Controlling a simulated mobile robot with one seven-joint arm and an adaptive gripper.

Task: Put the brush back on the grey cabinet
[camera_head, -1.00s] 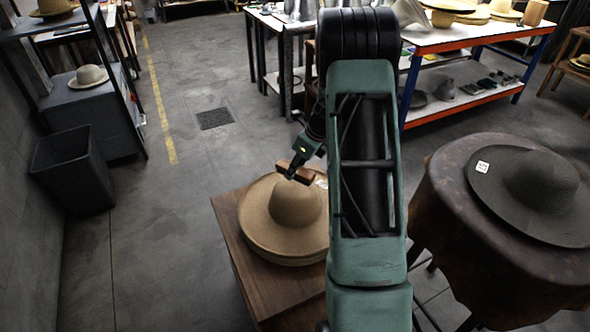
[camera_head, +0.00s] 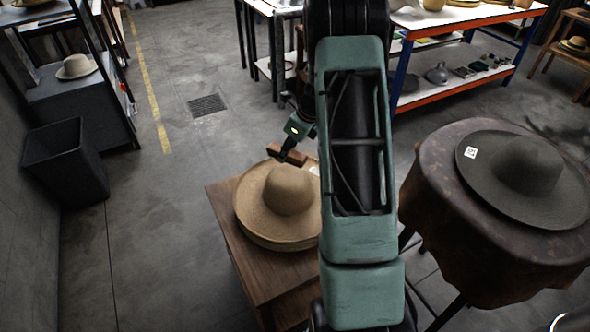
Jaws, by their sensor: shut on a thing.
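My gripper (camera_head: 288,151) is shut on a small brown brush (camera_head: 297,157), seen from behind the far side of a tan hat's crown. The brush is above or just beyond the hat's far brim; I cannot tell the exact gap. The fingers cover part of the brush. The grey cabinet (camera_head: 92,104) stands at the far left against the wall, with a pale hat (camera_head: 76,67) on its top. The cabinet is well away from my gripper, across open floor.
The tan hat (camera_head: 289,190) lies on a wooden stand (camera_head: 228,224). A dark bin (camera_head: 66,165) stands in front of the cabinet. A grey hat (camera_head: 520,170) lies on a brown-covered round table (camera_head: 430,190) at right. The floor between stand and bin is clear.

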